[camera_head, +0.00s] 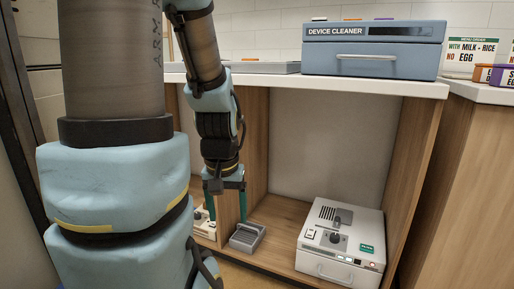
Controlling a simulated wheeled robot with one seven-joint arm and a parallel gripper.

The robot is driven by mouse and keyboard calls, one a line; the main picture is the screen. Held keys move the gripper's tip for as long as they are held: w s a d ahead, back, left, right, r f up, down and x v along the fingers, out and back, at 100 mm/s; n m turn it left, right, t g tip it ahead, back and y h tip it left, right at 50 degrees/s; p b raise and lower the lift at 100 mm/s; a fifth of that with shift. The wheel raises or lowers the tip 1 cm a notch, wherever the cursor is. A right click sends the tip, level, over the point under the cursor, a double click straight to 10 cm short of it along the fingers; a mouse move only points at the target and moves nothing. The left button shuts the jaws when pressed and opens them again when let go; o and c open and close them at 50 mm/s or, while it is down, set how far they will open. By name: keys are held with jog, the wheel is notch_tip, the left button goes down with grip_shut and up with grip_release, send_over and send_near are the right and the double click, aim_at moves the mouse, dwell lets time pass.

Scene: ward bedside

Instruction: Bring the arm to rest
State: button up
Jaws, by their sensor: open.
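My arm reaches from the upper left of the head view, its near links large at the left. It bends over the counter's front edge and hangs down into the open space below. My gripper (228,206) points down with its two green fingers apart and nothing between them that I can see. A small grey open-topped box (247,237) is close by the right fingertip, on the cabinet floor. I cannot tell whether the finger touches it.
A white device (340,243) with a knob stands on the cabinet floor (282,213). Another pale device (203,226) is partly hidden behind my arm. On the white counter (270,80) are a blue device cleaner (372,58) and a grey tray (262,67). Signs and small boxes (483,73) stand at right.

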notch_tip(320, 180, up, 32)
jog(key=p, duration=3)
jog(key=shift+f, duration=0.1)
jog(key=shift+c, duration=0.3)
